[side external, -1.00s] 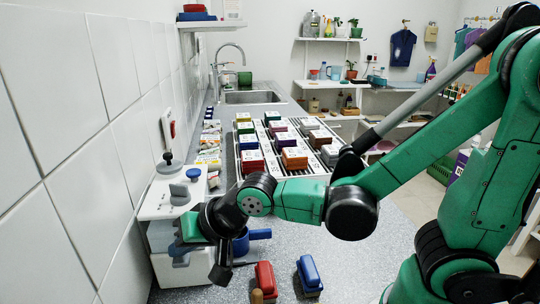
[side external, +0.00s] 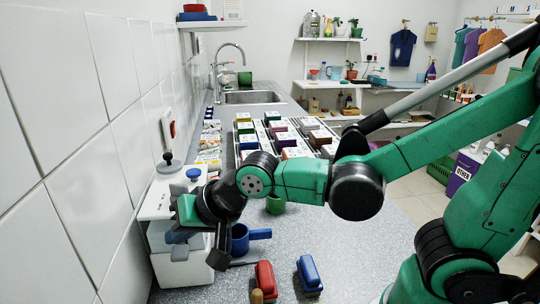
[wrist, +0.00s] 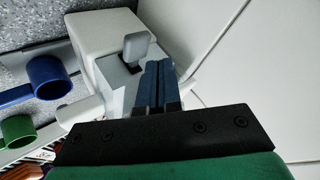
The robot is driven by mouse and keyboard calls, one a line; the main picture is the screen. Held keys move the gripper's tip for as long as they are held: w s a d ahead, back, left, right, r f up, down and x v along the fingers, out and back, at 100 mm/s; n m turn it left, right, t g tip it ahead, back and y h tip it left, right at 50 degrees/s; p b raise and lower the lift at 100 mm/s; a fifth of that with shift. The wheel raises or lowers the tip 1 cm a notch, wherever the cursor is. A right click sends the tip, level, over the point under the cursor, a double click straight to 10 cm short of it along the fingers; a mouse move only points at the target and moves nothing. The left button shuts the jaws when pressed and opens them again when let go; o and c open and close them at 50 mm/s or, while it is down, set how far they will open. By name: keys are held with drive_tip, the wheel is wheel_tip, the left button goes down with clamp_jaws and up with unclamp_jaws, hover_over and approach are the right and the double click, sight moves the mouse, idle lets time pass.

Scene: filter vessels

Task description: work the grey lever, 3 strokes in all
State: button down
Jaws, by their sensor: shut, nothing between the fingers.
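The grey lever (wrist: 136,46) is a short paddle rising from a dark slot on a white housing (wrist: 97,32) in the wrist view. In the side view the grey lever (side external: 180,252) shows low on the front of the white machine by the tiled wall. My gripper (wrist: 158,68) is shut and empty, with its blue-grey fingertips close beside the lever, to its right in the wrist view. I cannot tell whether they touch it. In the side view my gripper (side external: 177,237) points down at the machine's front, and my wrist hides part of the machine.
A blue mug (side external: 240,240) stands close right of the machine, with a green mug (side external: 275,204) beyond. A red block (side external: 265,278) and a blue block (side external: 309,273) lie in front. Boxes fill a rack behind.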

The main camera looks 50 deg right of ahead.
sight(184, 253)
drive_tip(key=shift+r, duration=2.5)
idle(0.6)
wheel_tip(184, 253, up, 4)
drive_tip(key=shift+f, duration=0.1)
idle(0.4)
drive_tip(key=shift+f, duration=4.4)
drive_tip(key=shift+f, duration=0.15)
drive_tip(key=shift+f, duration=0.3)
